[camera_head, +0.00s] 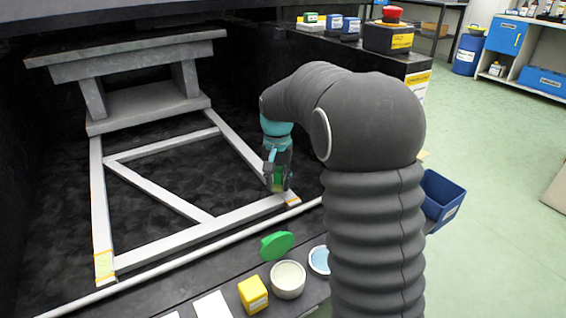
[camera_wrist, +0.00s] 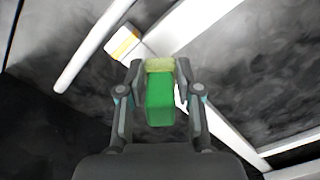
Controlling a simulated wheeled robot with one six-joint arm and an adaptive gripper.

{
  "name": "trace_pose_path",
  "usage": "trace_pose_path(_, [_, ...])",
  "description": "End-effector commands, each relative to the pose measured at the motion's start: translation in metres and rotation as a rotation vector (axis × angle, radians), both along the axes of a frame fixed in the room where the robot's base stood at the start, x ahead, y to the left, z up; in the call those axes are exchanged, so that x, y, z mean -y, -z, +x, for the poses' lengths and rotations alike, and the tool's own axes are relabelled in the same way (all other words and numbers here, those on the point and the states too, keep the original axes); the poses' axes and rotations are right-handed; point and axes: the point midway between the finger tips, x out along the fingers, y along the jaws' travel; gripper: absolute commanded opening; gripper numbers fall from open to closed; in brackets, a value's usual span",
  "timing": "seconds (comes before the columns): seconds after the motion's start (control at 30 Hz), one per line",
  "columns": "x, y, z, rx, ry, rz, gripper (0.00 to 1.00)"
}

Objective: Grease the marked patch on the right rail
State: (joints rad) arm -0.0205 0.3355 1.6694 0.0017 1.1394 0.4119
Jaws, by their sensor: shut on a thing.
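My gripper (camera_head: 279,178) is shut on a green block with a pale yellow pad at its end, perhaps an applicator (camera_wrist: 160,98). It holds this near the front end of the right rail (camera_head: 240,145). The marked patch (camera_head: 293,202) has orange lines and lies at that rail's front end. In the wrist view the patch (camera_wrist: 123,42) looks mostly white with orange-yellow marks, ahead and left of the pad, apparently apart from it. An open tub of cream-coloured stuff (camera_head: 288,281) stands on the front ledge, with a green lid (camera_head: 277,246) behind it.
The left rail (camera_head: 98,200) has a yellowish patch (camera_head: 104,266) at its front end. A white bar (camera_head: 200,252) runs before the frame. A yellow box (camera_head: 253,295) and a tub with blue contents (camera_head: 319,260) stand on the ledge. A blue bin (camera_head: 441,199) is at right.

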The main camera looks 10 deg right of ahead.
Motion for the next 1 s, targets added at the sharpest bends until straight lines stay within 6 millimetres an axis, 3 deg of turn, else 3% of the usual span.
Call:
trace_pose_path(0.7, [0.006,-0.061,0.001,0.001,0.009,0.001,0.11])
trace_pose_path(1.0, [0.006,-0.062,0.001,0.001,0.008,0.001,0.11])
